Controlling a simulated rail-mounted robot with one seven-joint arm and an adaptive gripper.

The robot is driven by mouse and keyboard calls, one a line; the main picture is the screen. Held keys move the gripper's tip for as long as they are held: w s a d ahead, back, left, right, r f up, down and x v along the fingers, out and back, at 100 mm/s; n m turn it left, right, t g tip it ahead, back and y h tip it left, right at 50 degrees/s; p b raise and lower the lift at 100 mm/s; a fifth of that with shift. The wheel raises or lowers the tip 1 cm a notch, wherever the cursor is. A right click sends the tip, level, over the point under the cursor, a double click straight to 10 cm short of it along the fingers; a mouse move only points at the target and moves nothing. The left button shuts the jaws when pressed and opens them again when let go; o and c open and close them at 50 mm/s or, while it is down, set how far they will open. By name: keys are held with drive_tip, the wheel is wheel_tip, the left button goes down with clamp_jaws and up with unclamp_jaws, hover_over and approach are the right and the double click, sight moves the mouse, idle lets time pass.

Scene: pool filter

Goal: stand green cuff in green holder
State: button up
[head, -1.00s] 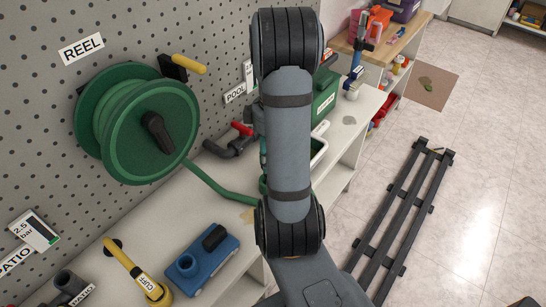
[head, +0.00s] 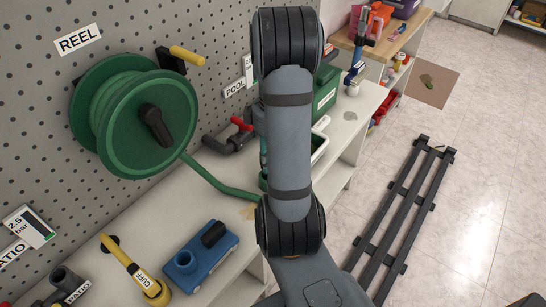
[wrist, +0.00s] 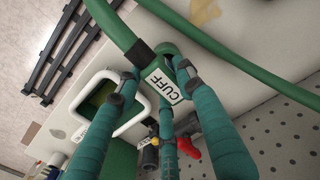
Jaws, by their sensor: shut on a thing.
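The green cuff (wrist: 157,73), with a white CUFF label, is on the end of a green hose (wrist: 114,30) in the wrist view. My gripper (wrist: 160,84) has teal fingers closed around the cuff, and they touch its sides. The cuff appears to be above the bench, but its height is hard to judge. No holder for the cuff can be made out for sure; a green part (head: 263,181) shows beside my arm, mostly hidden.
A green hose reel (head: 150,125) is on the pegboard. A white-rimmed container (wrist: 85,92) is near my fingers. Grey pipework with a red handle (head: 240,124) stands behind. A dark rack (head: 405,215) lies on the floor.

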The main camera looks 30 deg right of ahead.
drive_tip(key=shift+f+b, duration=1.45)
drive_tip(key=shift+f, duration=0.3)
drive_tip(key=o, duration=1.4)
drive_tip(key=shift+c, duration=0.2)
drive_tip(key=shift+o, duration=0.2)
drive_tip(key=shift+r, duration=0.15)
wheel_tip(320, 180, up, 5)
drive_tip(key=p, duration=0.4)
drive_tip(key=shift+p, duration=0.4)
wheel_tip(320, 180, up, 12)
drive_tip(key=shift+f, duration=0.2)
